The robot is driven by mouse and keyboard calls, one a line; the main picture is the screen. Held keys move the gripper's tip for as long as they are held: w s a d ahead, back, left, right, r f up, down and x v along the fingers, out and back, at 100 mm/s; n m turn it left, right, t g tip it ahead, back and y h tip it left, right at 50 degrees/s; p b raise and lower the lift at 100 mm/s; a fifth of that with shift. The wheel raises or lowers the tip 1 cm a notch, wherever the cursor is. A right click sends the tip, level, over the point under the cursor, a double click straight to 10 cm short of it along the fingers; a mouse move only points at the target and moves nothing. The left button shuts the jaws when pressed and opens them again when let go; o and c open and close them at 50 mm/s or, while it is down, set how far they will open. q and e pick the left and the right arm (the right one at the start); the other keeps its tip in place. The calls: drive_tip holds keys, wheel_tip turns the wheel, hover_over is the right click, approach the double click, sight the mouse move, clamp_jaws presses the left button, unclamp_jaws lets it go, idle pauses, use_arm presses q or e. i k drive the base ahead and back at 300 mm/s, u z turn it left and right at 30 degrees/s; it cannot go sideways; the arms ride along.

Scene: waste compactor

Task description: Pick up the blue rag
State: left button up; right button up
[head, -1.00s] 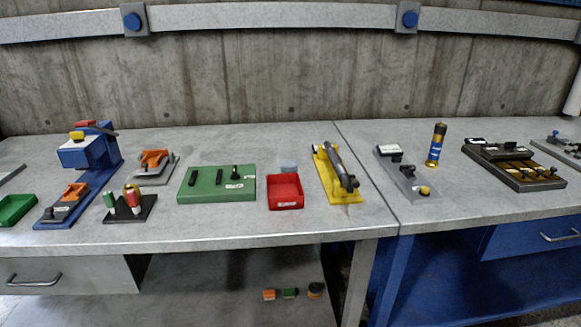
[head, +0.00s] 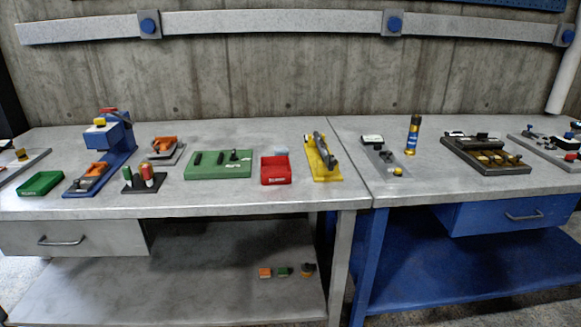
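A small pale blue piece (head: 282,151) shows just behind the red bin (head: 276,170) on the grey workbench (head: 240,199). It is partly hidden by the bin and too small to tell surely whether it is the blue rag. No other cloth-like blue thing can be made out. Neither of my grippers is in view.
Left of the red bin are a green block (head: 218,164), a blue press (head: 112,150) and a green tray (head: 40,183). Right of it are a yellow fixture (head: 322,165) and a spray can (head: 412,134). Several small blocks lie on the lower shelf (head: 190,285). The bench's front strip is mostly clear.

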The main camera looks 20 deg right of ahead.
sight(278, 151)
drive_tip(key=u, duration=0.25)
drive_tip(key=k, duration=0.4)
drive_tip(key=z, duration=1.15)
drive_tip(key=i, duration=0.9)
drive_tip(key=u, duration=0.2)
